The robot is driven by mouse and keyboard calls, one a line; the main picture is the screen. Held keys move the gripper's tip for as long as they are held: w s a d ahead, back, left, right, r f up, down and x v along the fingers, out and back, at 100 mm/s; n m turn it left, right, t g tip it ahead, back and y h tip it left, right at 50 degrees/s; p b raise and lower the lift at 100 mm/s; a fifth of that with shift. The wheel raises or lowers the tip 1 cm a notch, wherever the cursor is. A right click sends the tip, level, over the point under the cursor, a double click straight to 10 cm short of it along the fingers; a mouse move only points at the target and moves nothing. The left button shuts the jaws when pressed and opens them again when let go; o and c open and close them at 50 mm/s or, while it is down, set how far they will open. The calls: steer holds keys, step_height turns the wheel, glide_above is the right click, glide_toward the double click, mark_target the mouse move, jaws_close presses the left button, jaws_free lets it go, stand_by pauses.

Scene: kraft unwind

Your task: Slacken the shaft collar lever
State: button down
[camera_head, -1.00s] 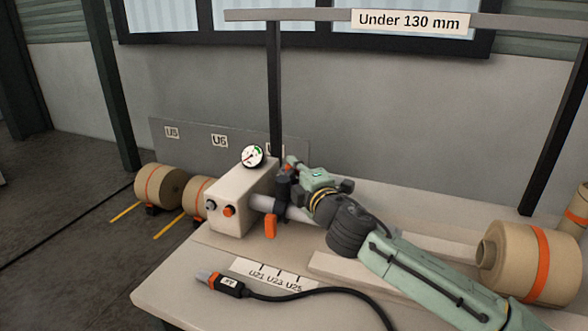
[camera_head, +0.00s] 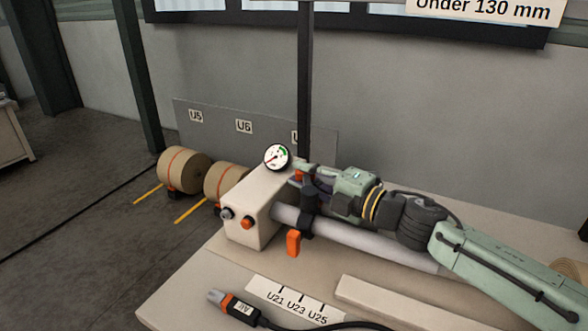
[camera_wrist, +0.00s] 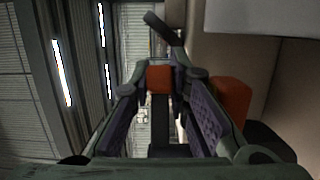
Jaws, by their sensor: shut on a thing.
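In the head view a grey shaft (camera_head: 370,237) sticks out of a cream box (camera_head: 262,205). A dark collar (camera_head: 307,204) sits around the shaft near the box. An orange tab (camera_head: 293,243) hangs at the collar's front, and a smaller orange end (camera_head: 299,176) shows at its top. My gripper (camera_head: 304,172) reaches in from the right at the collar's top, shut on that upper orange end, which I take as the lever. In the wrist view the orange lever end (camera_wrist: 159,78) lies between my fingertips (camera_wrist: 160,82). A second orange piece (camera_wrist: 233,98) shows outside the right finger.
A round gauge (camera_head: 277,157) stands on the box, with knobs on its front, one orange (camera_head: 247,223). An air hose connector (camera_head: 234,308) lies on the bench near a U21 U23 U25 label (camera_head: 290,299). A dark post (camera_head: 305,90) rises behind the collar. Paper rolls (camera_head: 184,170) stand on the floor.

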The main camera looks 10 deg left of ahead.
mark_target(310, 179)
steer(key=shift+s+a+n+g+y+b, duration=0.25)
steer(key=shift+n+g, duration=0.45)
steer(key=shift+g, duration=0.35)
steer(key=shift+s+a+n+g+y+b, duration=0.15)
steer(key=shift+a+n+g+y+b, duration=0.2)
steer(key=shift+n+g, duration=0.5)
steer(key=shift+s+a+n+g+y+b, duration=0.3)
steer(key=shift+n+g, duration=0.25)
steer(key=shift+g, duration=0.65)
steer(key=shift+a, duration=0.1)
steer(key=c, duration=1.5)
jaws_free()
steer(key=shift+s+d, duration=0.15)
steer(key=shift+d, duration=1.85)
steer(key=shift+s+d, duration=0.1)
steer(key=shift+d, duration=1.85)
steer(key=shift+c, duration=0.4)
